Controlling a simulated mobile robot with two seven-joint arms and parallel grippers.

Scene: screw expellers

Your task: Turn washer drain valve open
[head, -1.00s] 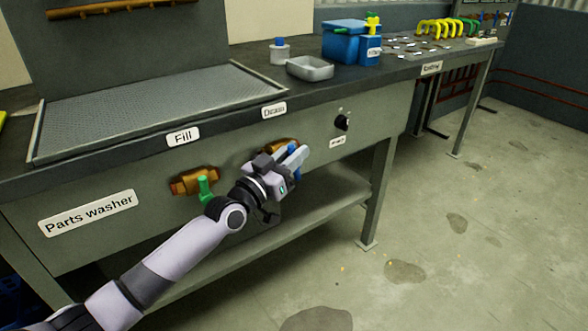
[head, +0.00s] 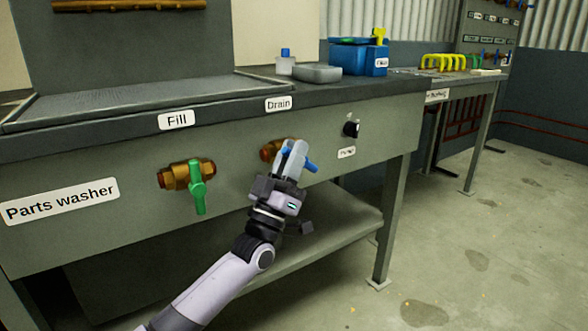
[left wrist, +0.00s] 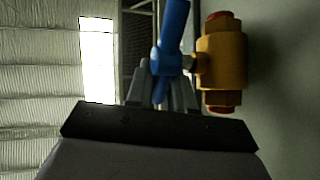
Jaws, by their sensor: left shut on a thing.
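The drain valve has a brass body (head: 270,150) on the washer's front panel, under the "Drain" label (head: 279,104). In the left wrist view the blue handle (left wrist: 173,40) runs down between the fingers (left wrist: 160,90), beside the brass valve body (left wrist: 222,62) with red ends. The green-handled fill valve (head: 197,187) is to the left, its handle hanging down. My right gripper is out of view.
A black knob (head: 351,129) is on the panel to the right. A lower shelf (head: 330,225) runs under the washer. On top are a grey tray (head: 317,73) and a blue box (head: 350,57). The floor at right is clear.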

